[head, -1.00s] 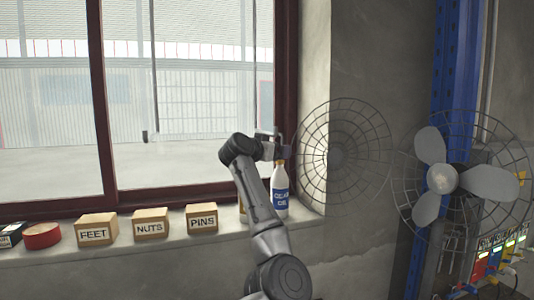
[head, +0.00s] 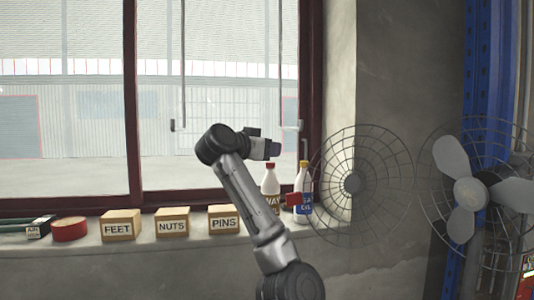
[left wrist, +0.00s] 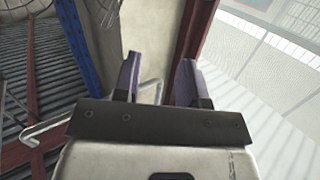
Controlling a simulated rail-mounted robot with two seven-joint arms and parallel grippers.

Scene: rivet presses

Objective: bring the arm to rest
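My left arm rises from the bottom of the head view, and its left gripper (head: 277,149) is up in front of the window, above the bottles on the sill. In the left wrist view the two purple-grey fingers of the left gripper (left wrist: 158,70) stand apart with nothing held between them. In the head view the fingers are small and point right. My right gripper is in neither view.
On the sill (head: 130,252) stand boxes marked FEET (head: 120,228), NUTS (head: 172,224) and PINS (head: 223,221), a red round tin (head: 69,230), a red-capped bottle (head: 270,181) and a yellow-capped bottle (head: 304,183). A caged fan (head: 470,193) is at right.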

